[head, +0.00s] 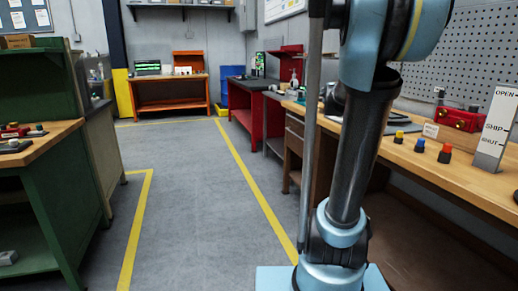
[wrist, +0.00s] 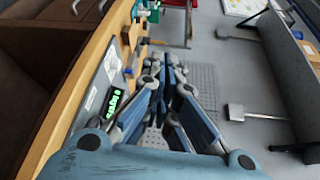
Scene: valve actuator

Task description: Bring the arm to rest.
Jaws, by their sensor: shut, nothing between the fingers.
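My gripper (wrist: 166,72) shows in the wrist view with its blue and grey fingers drawn together and nothing held. It hangs in free space beside a wooden bench edge and touches nothing that I can see. In the head view my arm stands upright on the right side, in front of the long wooden workbench (head: 467,180). The gripper itself is out of the head view.
On the workbench are a yellow button (head: 399,137), a red button (head: 445,153), a red valve device (head: 462,119) and a white OPEN/SHUT scale (head: 496,130). A green bench (head: 55,195) stands at left. The grey floor aisle (head: 185,190) is clear.

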